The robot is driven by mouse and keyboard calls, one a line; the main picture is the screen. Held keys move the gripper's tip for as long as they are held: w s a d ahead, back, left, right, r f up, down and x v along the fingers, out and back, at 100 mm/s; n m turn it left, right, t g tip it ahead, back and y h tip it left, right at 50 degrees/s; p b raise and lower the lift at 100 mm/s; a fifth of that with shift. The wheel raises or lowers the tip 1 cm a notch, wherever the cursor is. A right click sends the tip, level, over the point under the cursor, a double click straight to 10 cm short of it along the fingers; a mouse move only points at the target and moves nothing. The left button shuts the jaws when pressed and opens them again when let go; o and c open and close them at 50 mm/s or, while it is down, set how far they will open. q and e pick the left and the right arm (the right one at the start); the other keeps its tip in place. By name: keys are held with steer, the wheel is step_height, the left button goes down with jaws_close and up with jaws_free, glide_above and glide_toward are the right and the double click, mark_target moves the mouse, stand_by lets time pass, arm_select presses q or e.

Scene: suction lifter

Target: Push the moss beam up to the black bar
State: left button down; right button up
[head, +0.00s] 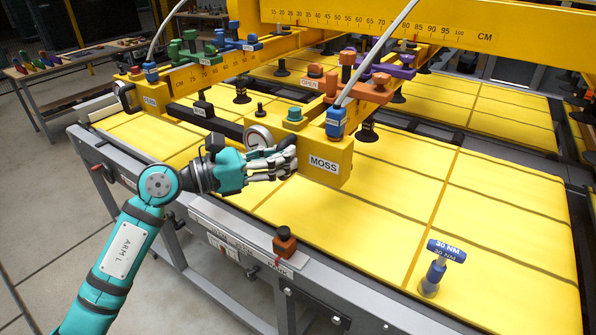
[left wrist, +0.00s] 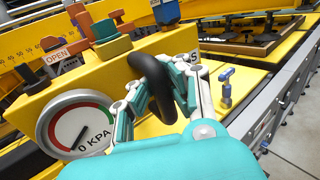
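The moss beam (head: 338,178) is a yellow beam with a MOSS label on its front end. A round 0 KPA gauge sits on its left side and shows large in the left wrist view (left wrist: 78,133). A black handle (left wrist: 146,66) stands at its near end. My left gripper (head: 284,160) is at that end, and its fingers flank the handle in the left wrist view (left wrist: 160,95), apparently closed on it. The black bar (head: 215,123) lies left of the moss beam. The gauge and gripper partly hide its right end, so I cannot tell whether they touch. My right gripper is not in view.
Yellow panels (head: 400,235) cover the table. A blue 30 NM tool (head: 436,272) stands on the right. A red-brown knob (head: 284,242) is on the front edge. Another yellow beam (head: 195,75) is beyond the bar. A ruled gantry (head: 400,22) spans the back.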

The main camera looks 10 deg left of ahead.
arm_select(q)
steer(key=shift+w+a+f+b, duration=0.1)
steer(key=shift+w+a+b, duration=0.15)
steer(key=shift+a, duration=0.3)
steer(key=shift+w+a+f+b, duration=0.1)
steer(key=shift+w+a+b, duration=0.1)
steer(key=shift+a, duration=0.35)
steer(key=c, duration=1.7)
jaws_free()
steer(key=shift+a, duration=0.25)
steer(key=o, duration=0.4)
steer(key=shift+s+a+r, duration=0.15)
steer(key=shift+s+a, duration=0.05)
steer(key=shift+a, duration=0.2)
steer(key=shift+o, duration=0.3)
steer(key=shift+w+d, duration=0.1)
steer(key=shift+d, duration=0.2)
steer(key=v, duration=1.2)
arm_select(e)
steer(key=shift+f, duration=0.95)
